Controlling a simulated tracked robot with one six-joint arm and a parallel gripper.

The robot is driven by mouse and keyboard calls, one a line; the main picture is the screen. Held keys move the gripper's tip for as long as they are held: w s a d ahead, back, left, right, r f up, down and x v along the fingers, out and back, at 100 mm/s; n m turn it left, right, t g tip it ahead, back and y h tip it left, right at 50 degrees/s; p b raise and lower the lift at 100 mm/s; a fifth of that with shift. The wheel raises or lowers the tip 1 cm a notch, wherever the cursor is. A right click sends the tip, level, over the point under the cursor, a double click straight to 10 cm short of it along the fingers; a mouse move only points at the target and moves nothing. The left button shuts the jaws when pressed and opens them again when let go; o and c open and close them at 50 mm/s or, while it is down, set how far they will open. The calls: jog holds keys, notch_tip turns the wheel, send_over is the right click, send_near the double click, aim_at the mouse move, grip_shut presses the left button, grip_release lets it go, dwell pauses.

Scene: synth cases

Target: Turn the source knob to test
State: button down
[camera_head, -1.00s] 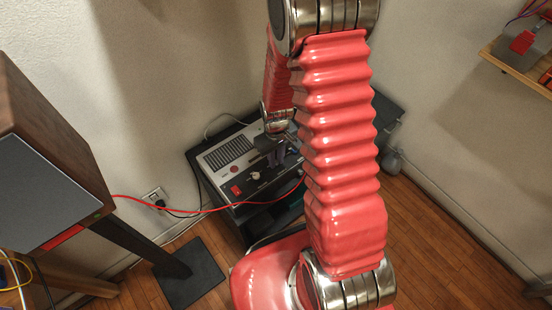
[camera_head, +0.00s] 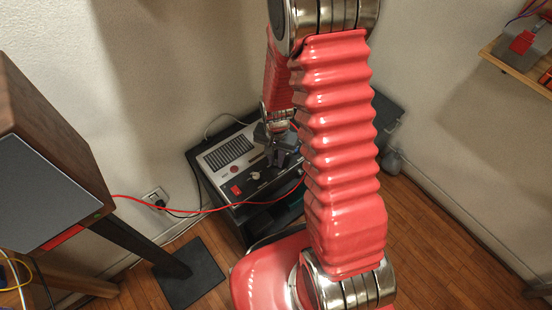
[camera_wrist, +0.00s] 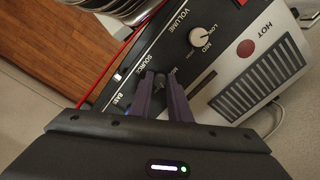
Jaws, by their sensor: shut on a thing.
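The amplifier-like unit (camera_head: 217,183) stands in the corner. Its dark front panel shows in the wrist view (camera_wrist: 113,87), with lettering SOURCE, VOLUME, MID and BASS. My gripper (camera_wrist: 159,82) is over this panel beside the word SOURCE, its two dark fingers shut on a small dark knob (camera_wrist: 159,78), the source knob. The fingers hide most of the knob, so its pointer and the test mark cannot be made out. In the head view my gripper (camera_head: 275,157) is at the panel, partly behind my arm.
A pale knob (camera_wrist: 202,37) by MID and a round red button (camera_wrist: 245,48) are near my gripper. A red switch (camera_head: 236,190) is on the panel. A red cable (camera_head: 175,210) runs to the unit from the left. A wooden speaker (camera_head: 50,140) stands left.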

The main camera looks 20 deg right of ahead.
aim_at(276, 162)
jog(key=m, duration=0.3)
jog(key=shift+m, duration=2.4)
jog(key=c, duration=1.7)
grip_release()
jog(key=shift+o, duration=0.2)
jog(key=shift+r, duration=0.1)
notch_tip(276, 162, up, 14)
jog(key=shift+f, duration=0.25)
